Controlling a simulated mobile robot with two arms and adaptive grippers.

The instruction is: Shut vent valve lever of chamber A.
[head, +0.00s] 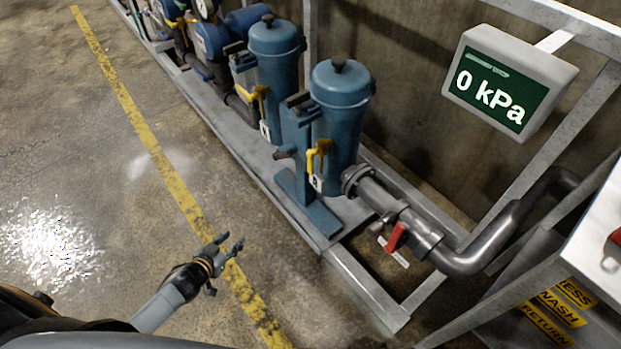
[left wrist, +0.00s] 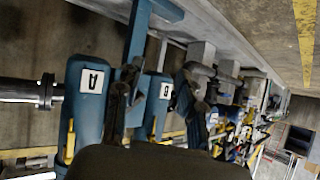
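Chamber A is the nearer blue canister (head: 341,120); its A label (left wrist: 91,80) shows in the left wrist view. A yellow lever (head: 312,160) sits on its front side, roughly upright, with a white tag (head: 317,184) below. A red lever (head: 396,237) sits on the pipe leaving this canister, with a white tag. I cannot read which lever is marked as vent. My left gripper (head: 234,246) is open and empty over the floor, left of and below the canister, apart from both levers. Its spread fingers (left wrist: 157,88) show in the left wrist view. My right gripper is out of view.
Canister B (head: 275,70) stands just behind with its own yellow lever (head: 259,96). A display (head: 504,84) reads 0 kPa. The metal skid frame (head: 365,290) edges the equipment. A white box (head: 598,235) is at right. The floor at left is clear.

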